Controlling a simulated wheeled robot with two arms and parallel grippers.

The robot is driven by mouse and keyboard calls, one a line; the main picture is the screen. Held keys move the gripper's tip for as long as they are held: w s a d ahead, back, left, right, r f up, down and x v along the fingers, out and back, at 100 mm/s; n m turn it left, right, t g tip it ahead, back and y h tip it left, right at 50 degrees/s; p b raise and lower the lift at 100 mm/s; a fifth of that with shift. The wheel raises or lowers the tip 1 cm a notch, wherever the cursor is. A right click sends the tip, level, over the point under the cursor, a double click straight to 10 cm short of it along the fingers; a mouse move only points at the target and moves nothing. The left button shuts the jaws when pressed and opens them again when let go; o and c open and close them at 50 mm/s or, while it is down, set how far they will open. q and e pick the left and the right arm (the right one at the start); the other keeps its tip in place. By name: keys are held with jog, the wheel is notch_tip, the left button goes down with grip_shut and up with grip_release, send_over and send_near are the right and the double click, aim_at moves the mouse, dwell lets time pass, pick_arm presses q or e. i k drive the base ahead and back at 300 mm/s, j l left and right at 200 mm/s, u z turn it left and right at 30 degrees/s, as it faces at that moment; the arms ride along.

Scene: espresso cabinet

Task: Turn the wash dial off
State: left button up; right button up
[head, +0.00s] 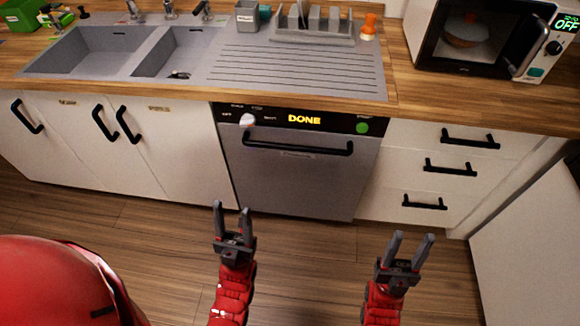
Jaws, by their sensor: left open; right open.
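The wash dial (248,121) is a white knob at the left of the black control strip on the grey dishwasher (300,183). The small labels around it are hard to read; "OFF" seems to be to its left. The strip's display (304,119) reads "DONE" in yellow. A green button (362,128) is at the strip's right end. My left gripper (231,208) is open and empty, low in front of the dishwasher's left side, below the dial in the picture. My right gripper (411,238) is open and empty, in front of the drawers' lower left.
The dishwasher's black bar handle (298,147) sticks out below the strip. White cabinets with black handles (105,123) are to the left, drawers (462,143) to the right. The sink (95,48), dish rack (312,28) and microwave (480,38) are on the wooden counter. The floor ahead is clear.

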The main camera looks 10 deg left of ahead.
aim_at(248, 121)
jog(key=i+j, duration=0.2)
jog(key=j, duration=0.2)
jog(key=i+j, duration=0.2)
jog(key=j, duration=0.2)
jog(key=i+j+u, duration=0.1)
jog(key=j, duration=0.35)
jog(key=i, duration=0.1)
